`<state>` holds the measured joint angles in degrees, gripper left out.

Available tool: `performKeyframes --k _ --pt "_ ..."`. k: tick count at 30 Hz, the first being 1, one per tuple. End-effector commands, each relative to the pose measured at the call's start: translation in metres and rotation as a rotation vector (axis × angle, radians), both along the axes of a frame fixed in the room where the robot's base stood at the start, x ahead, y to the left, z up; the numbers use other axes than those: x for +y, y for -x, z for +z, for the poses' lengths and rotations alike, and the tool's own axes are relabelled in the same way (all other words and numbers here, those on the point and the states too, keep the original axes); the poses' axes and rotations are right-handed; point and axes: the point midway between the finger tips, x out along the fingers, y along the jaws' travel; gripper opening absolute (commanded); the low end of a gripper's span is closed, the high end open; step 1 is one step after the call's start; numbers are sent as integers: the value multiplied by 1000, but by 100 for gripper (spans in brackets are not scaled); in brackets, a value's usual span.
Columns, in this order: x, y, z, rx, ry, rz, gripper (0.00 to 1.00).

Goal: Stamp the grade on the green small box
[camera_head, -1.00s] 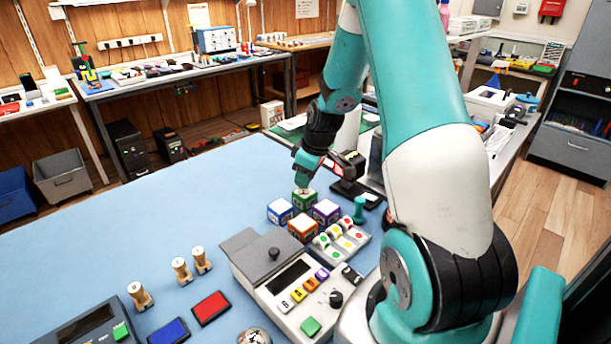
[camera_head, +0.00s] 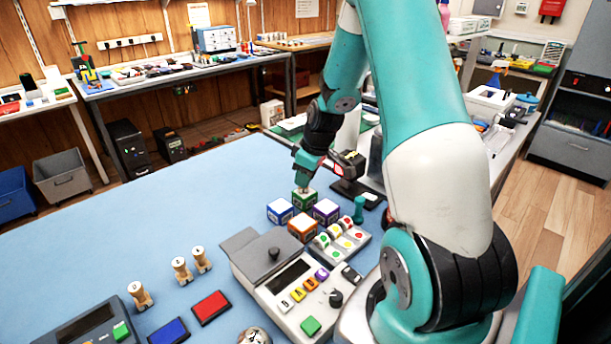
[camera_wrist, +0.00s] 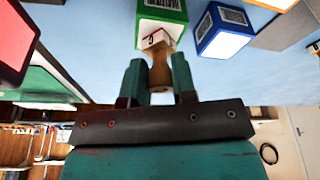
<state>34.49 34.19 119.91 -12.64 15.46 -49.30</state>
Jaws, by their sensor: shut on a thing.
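The green small box (camera_head: 304,200) stands on the blue mat at the back of a tight group of boxes. My gripper (camera_head: 304,185) is directly above it, pointing down. In the wrist view, my gripper (camera_wrist: 158,66) is shut on a wooden stamp (camera_wrist: 160,76), with a finger on each side. The stamp's pale, marked end (camera_wrist: 155,40) is at the white top of the green box (camera_wrist: 163,12). It looks very close or touching; I cannot tell which.
A blue box (camera_head: 280,211), an orange box (camera_head: 302,228) and a purple box (camera_head: 326,211) crowd near the green one. Wooden stamps (camera_head: 181,270) stand at the front left, near a red pad (camera_head: 211,308) and blue pad (camera_head: 169,331). The mat's left side is clear.

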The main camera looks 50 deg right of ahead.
Motion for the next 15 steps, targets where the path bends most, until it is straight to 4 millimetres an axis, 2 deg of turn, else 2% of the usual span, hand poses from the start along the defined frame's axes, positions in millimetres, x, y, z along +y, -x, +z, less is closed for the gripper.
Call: performKeyframes --k 5,15 --pt "0 1 8 3 -1 0 10" --pt "0 0 39 1 -1 0 10"
